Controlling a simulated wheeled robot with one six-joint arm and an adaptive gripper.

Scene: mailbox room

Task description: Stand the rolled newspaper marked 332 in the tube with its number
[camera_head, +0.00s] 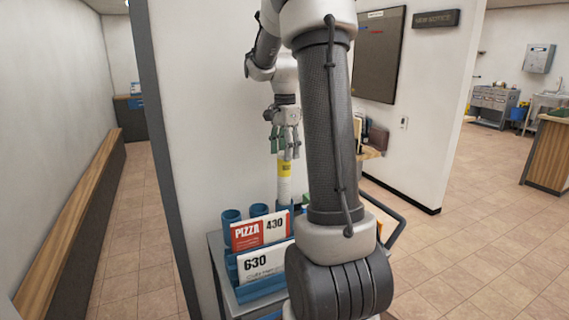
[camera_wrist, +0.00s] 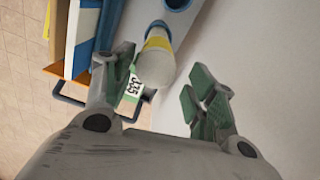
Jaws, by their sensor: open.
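The rolled newspaper (camera_head: 284,188), white with a yellow band, stands upright at the back of the tube rack. A small rotated tag (camera_wrist: 133,88) beside the left finger looks like 335. Blue tubes (camera_head: 231,216) stand left of the roll; another rim (camera_wrist: 178,4) shows in the wrist view.
A PIZZA 430 card (camera_head: 260,231) and a 630 card (camera_head: 264,262) stand at the front of the grey cart (camera_head: 217,262). A white wall (camera_head: 215,120) rises close behind. Parcels (camera_head: 372,138) sit to the right, beyond my arm. Tiled floor is clear at right.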

